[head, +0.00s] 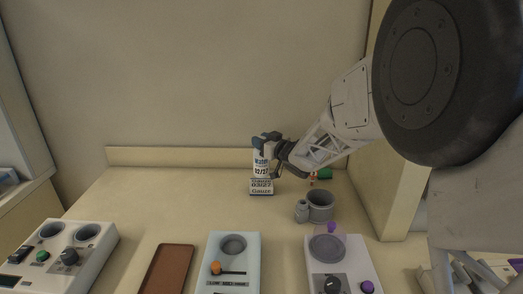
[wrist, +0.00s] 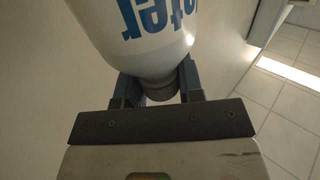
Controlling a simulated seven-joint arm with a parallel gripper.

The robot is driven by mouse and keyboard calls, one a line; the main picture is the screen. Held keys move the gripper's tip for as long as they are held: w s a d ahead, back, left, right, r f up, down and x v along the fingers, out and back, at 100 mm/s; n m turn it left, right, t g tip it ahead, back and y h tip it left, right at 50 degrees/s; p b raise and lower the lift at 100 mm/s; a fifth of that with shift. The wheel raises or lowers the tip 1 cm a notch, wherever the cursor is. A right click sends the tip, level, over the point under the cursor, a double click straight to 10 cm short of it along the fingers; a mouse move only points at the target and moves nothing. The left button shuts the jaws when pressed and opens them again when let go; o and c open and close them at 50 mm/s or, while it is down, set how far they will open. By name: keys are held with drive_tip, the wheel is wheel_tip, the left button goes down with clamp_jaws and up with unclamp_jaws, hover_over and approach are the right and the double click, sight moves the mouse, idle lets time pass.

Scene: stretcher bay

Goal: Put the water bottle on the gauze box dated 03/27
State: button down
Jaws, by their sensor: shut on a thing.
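The gauze box (head: 261,188), a small white box marked 03/27, shows directly below the bottle. I cannot tell whether the bottle's base touches the box. The base is out of the wrist view.
In front are a brown tray (head: 168,270) and control boxes, one pale blue (head: 245,250), one white (head: 92,262). The counter left of the gauze box is clear.

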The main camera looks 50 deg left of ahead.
drive_tip(key=shift+f, duration=1.9)
drive_tip(key=c, duration=0.8)
unclamp_jaws()
drive_tip(key=shift+o, duration=0.2)
drive_tip(key=d, duration=0.7)
drive_tip(key=shift+d+r, duration=0.15)
drive_tip(key=shift+d, duration=0.1)
